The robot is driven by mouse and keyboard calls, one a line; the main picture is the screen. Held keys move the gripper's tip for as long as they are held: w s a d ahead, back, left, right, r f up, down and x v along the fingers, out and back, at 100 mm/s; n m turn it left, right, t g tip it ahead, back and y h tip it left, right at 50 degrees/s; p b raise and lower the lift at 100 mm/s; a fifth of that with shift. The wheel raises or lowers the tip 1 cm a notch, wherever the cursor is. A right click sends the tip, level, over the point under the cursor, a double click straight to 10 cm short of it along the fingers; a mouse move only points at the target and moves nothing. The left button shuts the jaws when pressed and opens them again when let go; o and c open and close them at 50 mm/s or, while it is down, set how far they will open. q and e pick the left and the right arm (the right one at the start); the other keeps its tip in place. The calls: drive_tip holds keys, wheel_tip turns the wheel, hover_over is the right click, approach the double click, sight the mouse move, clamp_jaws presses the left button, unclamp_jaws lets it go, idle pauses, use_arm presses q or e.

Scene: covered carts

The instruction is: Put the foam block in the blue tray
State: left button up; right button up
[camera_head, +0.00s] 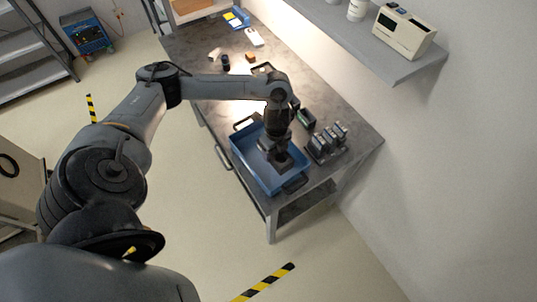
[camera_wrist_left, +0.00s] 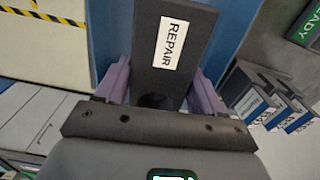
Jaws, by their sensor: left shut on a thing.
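The foam block (camera_wrist_left: 160,75) is a dark grey slab with a white REPAIR label in the left wrist view. My left gripper (camera_wrist_left: 163,90) is shut on it, with a purple finger on each side. The blue tray (camera_head: 240,156) stands on the grey bench near its front end, with dark handles. In the head view my left gripper (camera_head: 275,152) points down over the tray's interior, and the block's lower end is mostly hidden there. I cannot tell whether the block touches the tray floor. Blue tray wall (camera_wrist_left: 108,28) shows behind the block in the wrist view.
A rack of several labelled modules (camera_head: 325,142) stands right of the tray, with a dark green-topped box (camera_head: 306,118) behind it. Small items lie farther back on the bench (camera_head: 200,50). A wall shelf (camera_head: 360,45) with a beige device (camera_head: 404,32) overhangs the right side.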

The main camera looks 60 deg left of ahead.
use_arm(q)
drive_tip(key=a+f, duration=0.1)
drive_tip(key=a+b, duration=0.1)
drive_tip(key=a+f, duration=0.1)
drive_tip(key=a, duration=0.1)
drive_tip(key=shift+s+f, duration=0.15)
drive_tip(key=shift+f, duration=0.15)
drive_tip(key=shift+a+f+b, duration=0.1)
drive_tip(key=shift+a+b, duration=0.2)
drive_tip(key=shift+b, duration=0.05)
drive_tip(key=shift+f, duration=1.9)
use_arm(e)
wheel_tip(320, 180, down, 3)
drive_tip(key=shift+s+d+r, duration=0.1)
drive_tip(key=shift+d, duration=0.05)
use_arm(q)
drive_tip(key=shift+f, duration=0.1)
drive_tip(key=shift+f, duration=0.15)
drive_tip(key=o, duration=1)
drive_tip(key=shift+o, duration=0.2)
